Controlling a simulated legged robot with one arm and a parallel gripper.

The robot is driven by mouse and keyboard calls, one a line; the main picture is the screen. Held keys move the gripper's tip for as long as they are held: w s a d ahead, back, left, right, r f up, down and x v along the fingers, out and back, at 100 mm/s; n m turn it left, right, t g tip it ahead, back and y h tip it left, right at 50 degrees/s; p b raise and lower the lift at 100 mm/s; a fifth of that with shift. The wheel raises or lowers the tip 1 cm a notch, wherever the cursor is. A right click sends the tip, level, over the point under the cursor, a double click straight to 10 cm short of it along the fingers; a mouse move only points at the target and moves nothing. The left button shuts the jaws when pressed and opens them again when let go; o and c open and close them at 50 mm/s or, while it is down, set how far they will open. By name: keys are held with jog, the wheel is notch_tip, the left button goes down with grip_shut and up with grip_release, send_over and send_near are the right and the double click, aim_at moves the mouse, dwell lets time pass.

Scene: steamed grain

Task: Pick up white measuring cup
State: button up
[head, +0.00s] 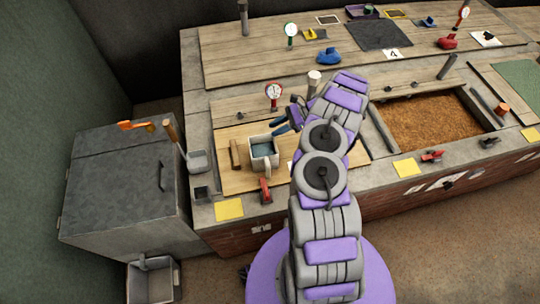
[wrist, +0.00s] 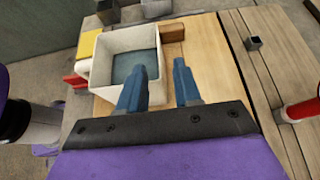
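The white measuring cup (head: 254,163) is a square, open cup with blue-grey contents or a blue-grey inner floor. It stands upright on a light wooden board (head: 233,183) on the counter. In the wrist view the cup (wrist: 104,62) is at upper left, its handle (wrist: 83,68) on its left side. My gripper (head: 285,127) is above and to the right of the cup in the head view.
A wooden block (head: 235,154) lies beside the cup, and a red clamp-like object (head: 265,191) is in front of it. A dial gauge (head: 274,92) stands behind. A sunken tray of brown grain (head: 430,120) is to the right. A grey cabinet (head: 118,180) stands at left.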

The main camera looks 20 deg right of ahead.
aim_at(262, 137)
jog(key=a+f+b, duration=0.1)
jog(key=a, duration=0.1)
jog(key=a+f, duration=0.2)
jog(key=shift+s+f+b, duration=0.15)
jog(key=shift+f+b, duration=0.05)
jog(key=shift+b, duration=0.2)
jog(key=shift+d+f, duration=0.1)
jog(key=shift+f, duration=0.1)
jog(key=shift+a+f, duration=0.15)
jog(key=shift+a, duration=0.2)
jog(key=c, duration=0.3)
jog(key=shift+a+f, duration=0.15)
jog(key=shift+a, duration=0.2)
jog(key=shift+c, duration=0.9)
jog(key=shift+w+a, duration=0.3)
jog(key=shift+a, duration=0.1)
grip_shut()
jog(key=shift+w+d+r, duration=0.1)
jog(key=shift+d+r, duration=0.1)
jog(key=shift+d, duration=1)
jog(key=shift+w+a+r, duration=0.15)
jog(key=shift+a+r, duration=0.05)
jog(key=shift+a, duration=0.2)
jog(key=shift+w, duration=0.1)
